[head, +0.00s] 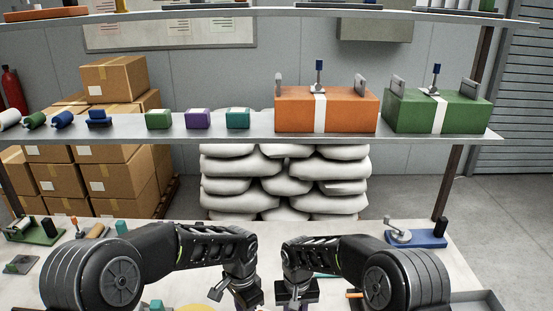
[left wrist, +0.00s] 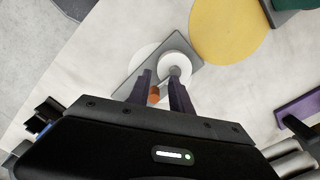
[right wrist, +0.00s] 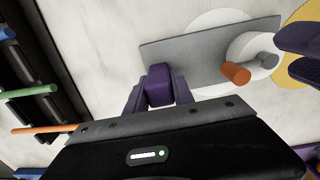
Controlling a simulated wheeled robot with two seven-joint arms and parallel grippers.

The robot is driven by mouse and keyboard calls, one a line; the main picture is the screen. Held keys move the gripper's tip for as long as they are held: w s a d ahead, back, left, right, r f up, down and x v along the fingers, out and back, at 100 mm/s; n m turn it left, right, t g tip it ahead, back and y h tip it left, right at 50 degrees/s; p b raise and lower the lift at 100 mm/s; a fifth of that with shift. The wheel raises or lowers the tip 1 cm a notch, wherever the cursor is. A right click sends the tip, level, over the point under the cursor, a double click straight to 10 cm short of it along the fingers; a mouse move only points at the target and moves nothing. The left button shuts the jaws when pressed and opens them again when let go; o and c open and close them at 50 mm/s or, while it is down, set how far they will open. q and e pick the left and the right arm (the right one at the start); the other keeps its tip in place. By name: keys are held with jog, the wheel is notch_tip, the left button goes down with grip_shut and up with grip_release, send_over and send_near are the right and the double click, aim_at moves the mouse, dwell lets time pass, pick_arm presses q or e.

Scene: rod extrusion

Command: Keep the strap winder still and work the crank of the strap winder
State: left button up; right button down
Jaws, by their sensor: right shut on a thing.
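The strap winder has a grey base plate (right wrist: 195,52) with a white disc, a crank with an orange knob (right wrist: 237,73), and a purple block (right wrist: 160,84) at one end. My right gripper (right wrist: 158,92) is shut on the purple block. In the left wrist view, the plate (left wrist: 203,67) and orange knob (left wrist: 153,95) show beyond my left gripper (left wrist: 161,80). Its fingers are apart, with the knob seen between them. The right wrist view shows the left fingers (right wrist: 300,55) to the right of the knob, not touching it. In the head view the arms hide most of the winder.
A yellow disc (left wrist: 228,30) lies near the winder. Blue (head: 428,238) and green (head: 37,231) crank devices stand at the table's right and left. A shelf (head: 256,136) with orange and green boxes spans above the table. A dark tray (head: 480,301) is at front right.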

pick_arm(q)
notch_tip(320, 180, up, 8)
jog(key=shift+r, duration=0.2)
dwell(0.4)
jog(key=o, duration=0.3)
jog(key=shift+o, duration=0.2)
jog(key=s+a+f+m+t+y, duration=0.1)
jog(key=s+f+m+t+y, duration=0.2)
jog(key=s+f+m+y, duration=0.45)
jog(key=s+d+m+t+h, duration=0.2)
jog(key=d+m+t, duration=0.6)
jog(key=m, duration=0.7)
jog(key=shift+f+t+h, duration=0.2)
jog(key=shift+t+h, duration=0.65)
jog(key=shift+t, duration=0.15)
